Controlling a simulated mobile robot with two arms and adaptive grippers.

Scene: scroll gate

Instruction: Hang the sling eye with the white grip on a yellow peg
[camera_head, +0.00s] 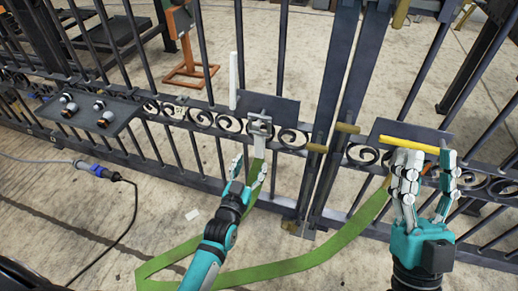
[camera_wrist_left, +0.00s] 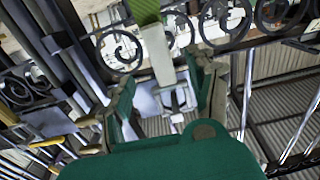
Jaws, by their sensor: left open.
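The green sling (camera_head: 290,267) runs low in front of the gate between my two grippers. Its left end rises to a pale metal eye (camera_head: 260,124) in front of a dark plate; the eye also shows in the left wrist view (camera_wrist_left: 178,98). A white bar (camera_head: 234,80) stands upright just left of that plate. My left gripper (camera_head: 249,170) is open below the eye, its fingers on either side of the strap. My right gripper (camera_head: 429,168) is at the sling's right end, by a bright yellow bar (camera_head: 410,144); its fingers partly hide that end. Dull yellow pegs (camera_head: 347,128) (camera_head: 317,148) stick out near the gate's middle.
The dark gate with scrollwork (camera_head: 228,122) spans the view. A shelf with several knobs (camera_head: 90,115) is at left.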

